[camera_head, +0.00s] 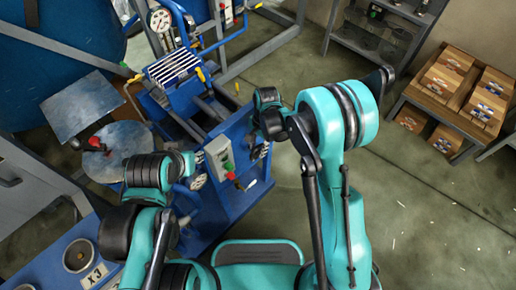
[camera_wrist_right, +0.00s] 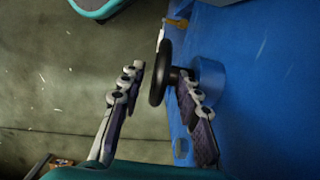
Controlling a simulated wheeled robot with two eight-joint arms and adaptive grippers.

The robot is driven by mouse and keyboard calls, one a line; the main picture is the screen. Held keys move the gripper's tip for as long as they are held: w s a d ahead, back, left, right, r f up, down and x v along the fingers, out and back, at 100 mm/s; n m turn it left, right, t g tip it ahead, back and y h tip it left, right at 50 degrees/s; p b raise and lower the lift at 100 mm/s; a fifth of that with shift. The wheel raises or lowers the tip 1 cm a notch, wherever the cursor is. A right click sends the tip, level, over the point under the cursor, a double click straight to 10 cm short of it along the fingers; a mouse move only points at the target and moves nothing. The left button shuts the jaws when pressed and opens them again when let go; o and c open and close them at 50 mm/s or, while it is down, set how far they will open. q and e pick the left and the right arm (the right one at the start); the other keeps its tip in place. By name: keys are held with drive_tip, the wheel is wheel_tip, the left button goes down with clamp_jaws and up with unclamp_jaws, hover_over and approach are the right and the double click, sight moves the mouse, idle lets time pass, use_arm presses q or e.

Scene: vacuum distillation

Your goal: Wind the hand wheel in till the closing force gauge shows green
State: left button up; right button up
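The black hand wheel (camera_wrist_right: 160,73) shows edge-on in the right wrist view, on a short shaft from a round blue boss (camera_wrist_right: 208,82) on the blue machine (camera_wrist_right: 265,90). My right gripper (camera_wrist_right: 161,82) is open, with one finger on each side of the wheel's rim; I see a gap at the left finger and cannot tell whether the right one touches. In the head view the right gripper (camera_head: 268,125) is at the machine's right side, and the wheel is hidden.
A control box (camera_head: 220,157) with green and red buttons is on the machine's front. A round table (camera_head: 120,150) with a red-and-black object stands left.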

wheel_tip(320, 180, up, 11)
drive_tip(key=w+d, duration=0.1)
drive_tip(key=shift+d+r, duration=0.1)
idle(0.6)
